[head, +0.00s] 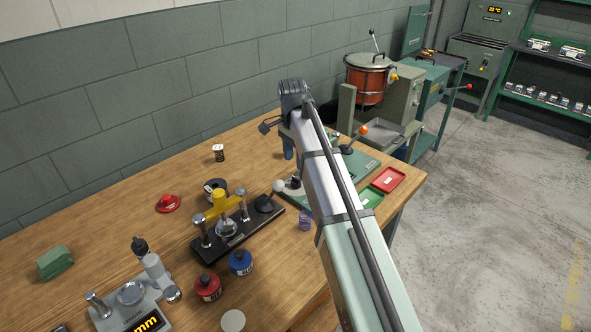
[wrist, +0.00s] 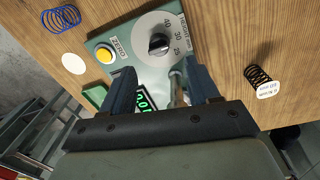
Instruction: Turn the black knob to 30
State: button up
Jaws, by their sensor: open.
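The dial is on a pale green panel (wrist: 122,38). I cannot clearly read which number the knob points to. My gripper (wrist: 160,72) is open, its two blue fingers either side of the lower part of the panel, with the knob just beyond the gap and not held. A green digital display (wrist: 143,100) is partly hidden by the left finger.
A yellow button (wrist: 104,55) is left of the dial. A blue spring (wrist: 61,18) and a black spring with a white label (wrist: 259,76) lie on the wooden table. Red tray (head: 388,179) and orange-tipped lever (head: 362,131) are near my arm in the head view.

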notch_tip(320, 180, up, 6)
jog(key=shift+w, duration=0.15)
dwell(0.5)
